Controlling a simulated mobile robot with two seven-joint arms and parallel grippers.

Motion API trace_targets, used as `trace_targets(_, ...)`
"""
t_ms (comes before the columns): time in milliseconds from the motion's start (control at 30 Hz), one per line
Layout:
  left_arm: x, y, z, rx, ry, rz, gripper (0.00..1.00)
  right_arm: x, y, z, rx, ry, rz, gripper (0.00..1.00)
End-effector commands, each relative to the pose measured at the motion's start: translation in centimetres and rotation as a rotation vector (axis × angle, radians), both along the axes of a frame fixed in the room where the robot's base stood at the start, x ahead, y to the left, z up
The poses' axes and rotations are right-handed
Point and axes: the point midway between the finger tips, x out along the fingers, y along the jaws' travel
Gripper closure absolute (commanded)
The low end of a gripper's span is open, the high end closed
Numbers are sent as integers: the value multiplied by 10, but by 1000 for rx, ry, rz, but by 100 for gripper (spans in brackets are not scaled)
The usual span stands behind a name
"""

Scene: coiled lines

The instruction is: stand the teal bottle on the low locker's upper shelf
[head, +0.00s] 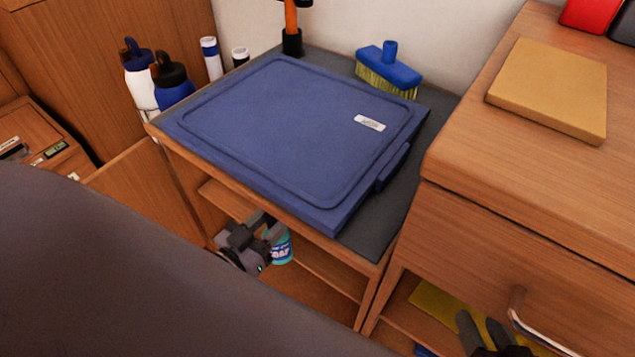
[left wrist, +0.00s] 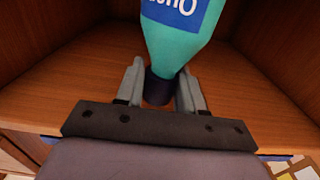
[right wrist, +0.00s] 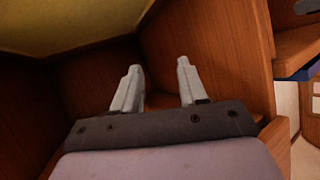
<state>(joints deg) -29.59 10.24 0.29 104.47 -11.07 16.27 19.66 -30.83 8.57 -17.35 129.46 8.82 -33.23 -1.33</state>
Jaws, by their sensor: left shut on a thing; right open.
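The teal bottle (head: 281,249) has a blue and white label and a dark cap. My left gripper (head: 266,228) is shut on it at the cap end, at the low locker's open front. In the left wrist view the bottle (left wrist: 180,40) extends away from the fingers (left wrist: 160,88) into a wooden compartment. The low locker (head: 375,268) has shelf boards (head: 325,271) below its top. Whether the bottle touches a shelf I cannot tell. My right gripper (head: 484,332) is open and empty by the drawer unit at right; its fingers (right wrist: 157,85) show apart in the right wrist view.
A blue flat lidded box (head: 290,120) and a brush (head: 389,70) lie on the locker's top. An open door (head: 145,190) is at its left, with bottles (head: 172,85) behind. The drawer unit (head: 500,220) with a metal handle (head: 516,305) stands at right. My arm hides the lower left.

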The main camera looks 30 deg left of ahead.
Motion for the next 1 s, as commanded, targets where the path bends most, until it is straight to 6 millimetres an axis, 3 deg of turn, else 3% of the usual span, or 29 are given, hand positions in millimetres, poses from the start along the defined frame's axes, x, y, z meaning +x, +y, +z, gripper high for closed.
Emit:
trace_targets(200, 52, -7, 0, 2, -8, -1, 100, 4, 10, -6, 64, 1, 16, 57)
trace_targets(400, 87, -12, 0, 0, -6, -1, 100, 6, 18, -7, 113, 4, 30, 57)
trace_targets(667, 105, -15, 0, -1, -4, -1, 100, 6, 21, -9, 138, 10, 37, 57)
trace_targets(867, 134, -19, 0, 1, -6, -1, 100, 5, 28, -14, 184, 19, 53, 57)
trace_targets(1000, 133, -18, -15, -1, -1, 0, 100, 9, 30, -11, 181, -17, 56, 57)
